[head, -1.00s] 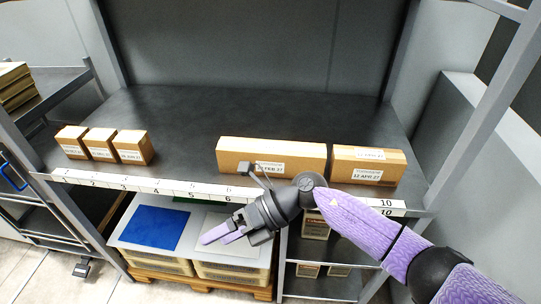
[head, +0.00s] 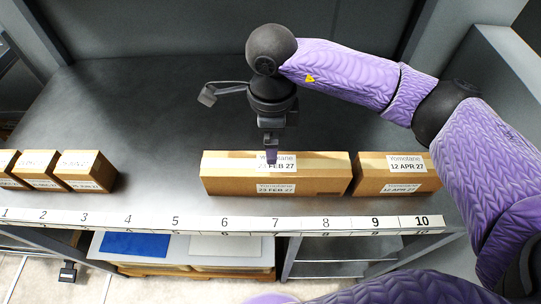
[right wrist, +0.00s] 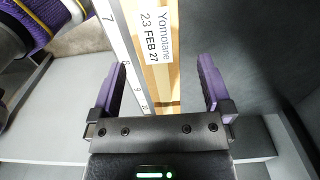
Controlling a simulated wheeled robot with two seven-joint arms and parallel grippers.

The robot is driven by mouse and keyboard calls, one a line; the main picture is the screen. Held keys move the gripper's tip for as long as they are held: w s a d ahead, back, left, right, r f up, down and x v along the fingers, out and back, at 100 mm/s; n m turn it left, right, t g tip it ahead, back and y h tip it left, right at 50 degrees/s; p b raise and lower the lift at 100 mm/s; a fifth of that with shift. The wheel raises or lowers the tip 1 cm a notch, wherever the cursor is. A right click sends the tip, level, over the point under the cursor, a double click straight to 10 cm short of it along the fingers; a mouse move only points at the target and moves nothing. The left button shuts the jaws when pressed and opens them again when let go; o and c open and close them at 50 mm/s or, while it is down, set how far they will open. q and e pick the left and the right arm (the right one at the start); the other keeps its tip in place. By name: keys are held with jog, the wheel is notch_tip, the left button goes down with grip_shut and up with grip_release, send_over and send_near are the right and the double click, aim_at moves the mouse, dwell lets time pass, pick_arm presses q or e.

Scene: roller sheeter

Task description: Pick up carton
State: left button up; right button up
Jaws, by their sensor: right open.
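The long brown carton (head: 222,183) labelled "Yomotane 23 FEB 27" lies on the dark shelf behind positions 6 to 8. A shorter carton (head: 370,178) labelled "12 APR 27" is just right of it. My right gripper (head: 271,156) points down over the middle of the long carton. In the right wrist view my right gripper (right wrist: 163,62) is open, with one purple finger on each side of the long carton (right wrist: 165,95). Whether the fingers touch it or reach below its top is unclear. My left gripper is not in view.
Three small cartons (head: 85,172) stand at the left of the shelf (head: 150,120). A white numbered strip (head: 150,221) runs along the front edge. Shelf posts rise on both sides. The shelf behind the cartons is bare. A blue sheet (head: 135,244) lies below.

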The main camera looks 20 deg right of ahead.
aim_at(276, 166)
jog(key=f, duration=0.3)
jog(key=f+b, duration=0.1)
jog(key=f, duration=0.2)
jog(key=s+f, duration=0.1)
jog(key=f, duration=0.2)
jog(key=shift+d, duration=0.35)
jog(key=shift+w+r, duration=0.1)
grip_shut()
